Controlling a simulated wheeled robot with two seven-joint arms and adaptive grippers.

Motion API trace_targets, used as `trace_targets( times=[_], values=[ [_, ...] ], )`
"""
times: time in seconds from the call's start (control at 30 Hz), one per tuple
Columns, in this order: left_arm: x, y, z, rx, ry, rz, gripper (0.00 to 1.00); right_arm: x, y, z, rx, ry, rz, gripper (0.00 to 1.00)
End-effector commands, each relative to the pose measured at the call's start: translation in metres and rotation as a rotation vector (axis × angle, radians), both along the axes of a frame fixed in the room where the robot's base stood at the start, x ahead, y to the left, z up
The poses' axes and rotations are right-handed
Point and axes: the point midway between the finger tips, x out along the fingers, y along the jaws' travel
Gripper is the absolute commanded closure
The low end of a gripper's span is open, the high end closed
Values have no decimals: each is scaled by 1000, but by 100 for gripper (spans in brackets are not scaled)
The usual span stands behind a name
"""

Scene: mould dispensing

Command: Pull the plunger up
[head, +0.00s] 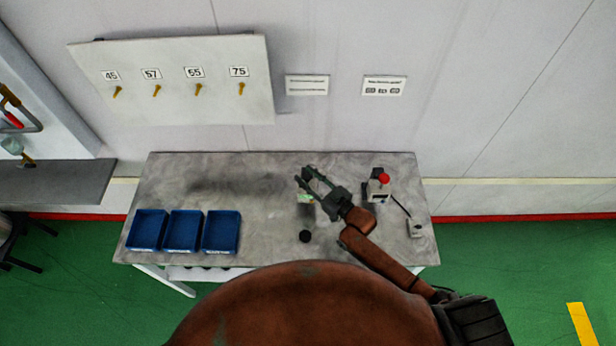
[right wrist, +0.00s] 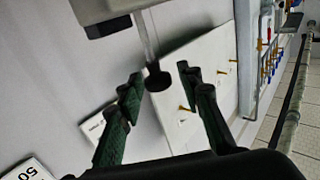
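In the right wrist view, a grey block (right wrist: 104,8) shows at the top edge with a thin rod (right wrist: 145,38) that ends in a black knob (right wrist: 157,80). This looks like the plunger. My right gripper (right wrist: 160,83) is open, with one green-black finger on each side of the knob. No finger visibly touches it, and I cannot tell the depth between them. In the head view my right gripper (head: 303,175) is over the middle of the grey table, above a small pale green item (head: 305,198). The plunger cannot be made out there. My left gripper is not in view.
Three blue bins (head: 221,231) stand at the table's left. A box with a red button (head: 383,179) and a small cabled box (head: 415,228) are at its right. A black round piece (head: 305,236) lies near the front. The table (head: 262,190) is clear between bins and gripper.

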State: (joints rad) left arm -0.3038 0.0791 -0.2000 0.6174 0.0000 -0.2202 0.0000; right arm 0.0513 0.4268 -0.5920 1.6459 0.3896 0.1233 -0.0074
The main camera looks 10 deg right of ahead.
Motion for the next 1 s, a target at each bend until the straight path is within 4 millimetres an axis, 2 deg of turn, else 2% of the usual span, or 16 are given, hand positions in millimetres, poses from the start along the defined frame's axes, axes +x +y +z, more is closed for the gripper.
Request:
trace_targets(
  times=[0.37, 0.47, 0.8, 1.0],
  values=[
    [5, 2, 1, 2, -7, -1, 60, -4, -4, -1, -1, 1, -2, 63],
    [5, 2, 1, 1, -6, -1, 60, -15, -11, -2, -2, 2, -2, 63],
    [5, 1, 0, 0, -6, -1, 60, -72, -49, -1, -3, 3, -2, 63],
    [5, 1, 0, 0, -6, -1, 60, -94, -63, -1, -1, 2, -2, 63]
  ],
)
